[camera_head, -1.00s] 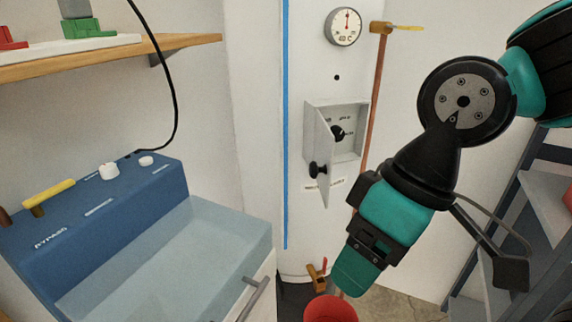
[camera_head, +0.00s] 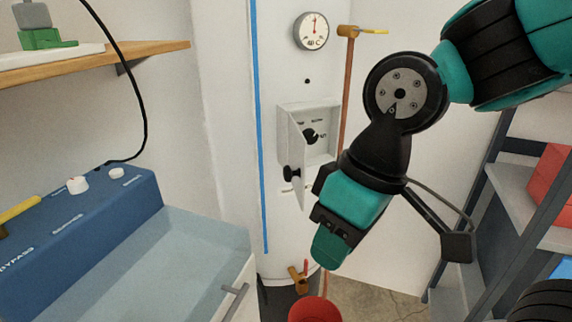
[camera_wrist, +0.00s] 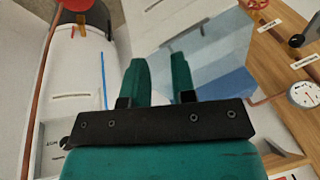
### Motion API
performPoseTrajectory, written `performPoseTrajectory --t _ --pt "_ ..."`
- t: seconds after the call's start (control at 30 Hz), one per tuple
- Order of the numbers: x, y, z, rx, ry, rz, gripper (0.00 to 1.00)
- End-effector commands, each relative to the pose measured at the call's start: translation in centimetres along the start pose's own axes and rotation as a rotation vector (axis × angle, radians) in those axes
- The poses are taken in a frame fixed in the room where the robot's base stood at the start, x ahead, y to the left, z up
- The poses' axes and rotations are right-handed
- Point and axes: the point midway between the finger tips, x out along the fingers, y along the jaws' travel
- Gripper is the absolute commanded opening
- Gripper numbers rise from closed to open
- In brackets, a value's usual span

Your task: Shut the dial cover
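A pale box (camera_head: 328,112) on the white tank holds a black dial (camera_head: 310,136). Its hinged dial cover (camera_head: 297,150) stands open, swung outward at the left side of the box. A black knob (camera_head: 291,174) sticks out from the cover. My gripper (camera_head: 328,252) hangs below and to the right of the cover, pointing down and apart from it. The wrist view shows the two teal fingers (camera_wrist: 160,78) with a gap between them and nothing held. I cannot clearly make out the cover in the wrist view.
A round gauge (camera_head: 311,31) sits above the box. A copper pipe (camera_head: 346,90) runs down its right side. A red bucket (camera_head: 315,309) stands below my gripper. A blue unit with a basin (camera_head: 185,262) is at left, and a shelf rack (camera_head: 520,200) at right.

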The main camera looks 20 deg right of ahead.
Motion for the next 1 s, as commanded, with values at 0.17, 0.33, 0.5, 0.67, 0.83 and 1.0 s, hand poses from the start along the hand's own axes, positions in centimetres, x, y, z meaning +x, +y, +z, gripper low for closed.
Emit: performPoseTrajectory --t 0.17,0.33,0.5,0.67,0.83,1.0 --pt "-1.7 3.7 -7.7 0.153 -0.048 0.245 0.00" --pt "-2.3 5.0 -15.9 0.370 -0.020 0.553 0.00" --pt "-2.1 2.9 -20.7 0.567 0.076 0.785 0.00" --pt "-1.7 0.9 -22.0 0.682 0.149 0.895 0.00" --pt "-1.2 0.9 -22.1 0.720 0.173 0.925 0.00" --pt "0.2 2.9 -21.6 0.721 0.169 0.926 0.00"
